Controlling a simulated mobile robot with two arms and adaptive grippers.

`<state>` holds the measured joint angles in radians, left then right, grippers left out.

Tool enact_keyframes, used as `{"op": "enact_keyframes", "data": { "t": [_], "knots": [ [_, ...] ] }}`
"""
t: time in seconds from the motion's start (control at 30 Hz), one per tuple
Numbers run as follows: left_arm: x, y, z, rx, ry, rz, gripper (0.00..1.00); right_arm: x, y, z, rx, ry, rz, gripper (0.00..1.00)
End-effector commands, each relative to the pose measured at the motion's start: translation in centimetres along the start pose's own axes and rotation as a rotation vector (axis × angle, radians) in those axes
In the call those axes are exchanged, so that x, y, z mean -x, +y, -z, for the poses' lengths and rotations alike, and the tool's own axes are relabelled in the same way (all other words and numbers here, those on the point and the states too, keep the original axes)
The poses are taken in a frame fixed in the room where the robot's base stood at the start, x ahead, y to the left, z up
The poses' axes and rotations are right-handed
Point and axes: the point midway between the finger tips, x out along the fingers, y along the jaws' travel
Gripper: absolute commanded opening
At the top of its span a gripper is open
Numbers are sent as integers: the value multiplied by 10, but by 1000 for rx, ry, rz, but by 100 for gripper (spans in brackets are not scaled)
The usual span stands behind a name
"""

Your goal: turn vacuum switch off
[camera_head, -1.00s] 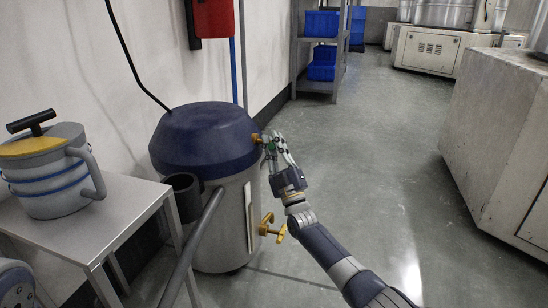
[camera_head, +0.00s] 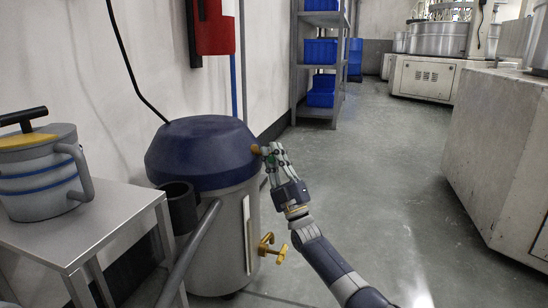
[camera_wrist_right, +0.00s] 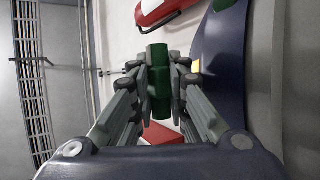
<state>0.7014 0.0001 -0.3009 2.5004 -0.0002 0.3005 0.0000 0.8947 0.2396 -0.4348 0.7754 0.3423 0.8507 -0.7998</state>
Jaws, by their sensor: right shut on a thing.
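The vacuum (camera_head: 222,225) is a grey drum with a dark blue lid (camera_head: 200,150), standing against the wall. My right gripper (camera_head: 270,152) is at the right side of the lid, beside a small orange-brown knob (camera_head: 255,149). In the right wrist view, my right gripper (camera_wrist_right: 160,75) is shut on a dark green part (camera_wrist_right: 159,85), which looks like the switch. The fingers hide part of it, and I cannot tell its setting. The blue lid (camera_wrist_right: 220,70) curves close by on the right. My left gripper is not in view.
A metal table (camera_head: 90,225) with a grey, yellow-topped canister (camera_head: 38,178) stands at the left. A brass tap (camera_head: 268,248) sticks out low on the drum. A shelf with blue bins (camera_head: 320,90) stands behind. The floor (camera_head: 390,170) to the right is clear up to a large pale machine (camera_head: 500,160).

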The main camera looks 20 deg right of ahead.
Motion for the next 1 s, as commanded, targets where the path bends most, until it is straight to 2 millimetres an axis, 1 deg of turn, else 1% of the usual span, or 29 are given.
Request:
{"op": "enact_keyframes", "data": {
  "t": [0.13, 0.17, 0.2, 0.23, 0.53, 0.67, 0.77, 0.83, 1.0],
  "knots": [
    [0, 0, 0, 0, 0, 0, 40, 1, -2, 1, 1, 1, 3, 0],
    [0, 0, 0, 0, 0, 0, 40, 1, -2, 1, 1, 1, 3, 19],
    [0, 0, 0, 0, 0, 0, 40, 1, -2, 0, 1, 1, 3, 28],
    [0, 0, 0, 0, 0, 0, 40, 1, -2, 0, 0, 1, 3, 35],
    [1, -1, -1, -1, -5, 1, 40, 0, 0, 0, 0, 0, 1, 36],
    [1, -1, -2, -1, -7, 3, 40, 6, -1, 0, 0, -1, 1, 36],
    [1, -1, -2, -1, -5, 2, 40, 17, -1, -1, -1, -2, 2, 36],
    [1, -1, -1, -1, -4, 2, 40, 29, -1, -1, -1, -3, 2, 36],
    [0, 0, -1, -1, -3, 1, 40, 65, -2, -1, -1, -3, 3, 36]
  ]
}}
